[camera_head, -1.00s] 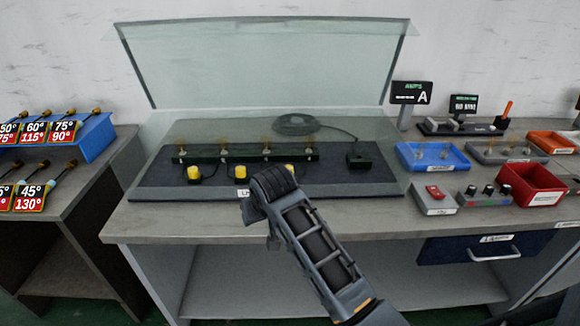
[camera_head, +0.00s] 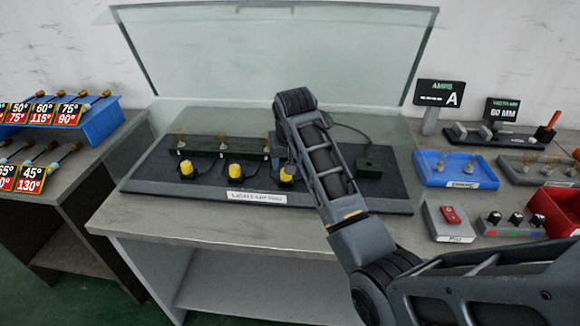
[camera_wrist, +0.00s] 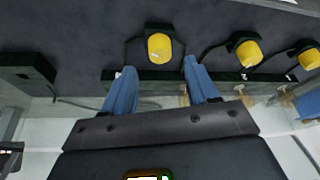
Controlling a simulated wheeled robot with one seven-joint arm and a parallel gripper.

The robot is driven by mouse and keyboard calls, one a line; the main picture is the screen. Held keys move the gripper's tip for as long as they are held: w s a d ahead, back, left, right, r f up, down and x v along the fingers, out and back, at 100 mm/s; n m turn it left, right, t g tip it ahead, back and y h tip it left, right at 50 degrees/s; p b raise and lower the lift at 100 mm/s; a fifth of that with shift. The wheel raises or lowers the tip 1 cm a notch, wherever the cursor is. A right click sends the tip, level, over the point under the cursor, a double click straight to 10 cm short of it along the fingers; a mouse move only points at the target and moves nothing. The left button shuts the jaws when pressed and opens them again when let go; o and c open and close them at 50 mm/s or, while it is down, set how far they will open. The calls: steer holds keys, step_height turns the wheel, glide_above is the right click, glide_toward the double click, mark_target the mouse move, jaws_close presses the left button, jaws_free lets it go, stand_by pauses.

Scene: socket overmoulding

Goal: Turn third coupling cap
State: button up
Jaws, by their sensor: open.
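Three yellow coupling caps sit in dark square holders along the front of the dark mat: a left one (camera_head: 187,169), a middle one (camera_head: 235,171) and a right one (camera_head: 287,174), partly beside my arm. In the wrist view the right cap (camera_wrist: 159,47) lies just past my fingertips, between their lines. The other two caps show to its right, the middle one (camera_wrist: 248,54) and the left one (camera_wrist: 309,58). My gripper (camera_wrist: 159,66) is open, with nothing between its blue fingers.
A dark green bar (camera_head: 212,150) with upright brass fittings runs behind the caps. A black box (camera_head: 370,168) with a cable stands at the right of the mat. A clear raised cover (camera_head: 270,55) stands behind. A blue tray (camera_head: 455,170) and a switch box (camera_head: 450,220) are further right.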

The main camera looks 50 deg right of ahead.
steer(key=shift+x, duration=2.5)
steer(key=c, duration=1)
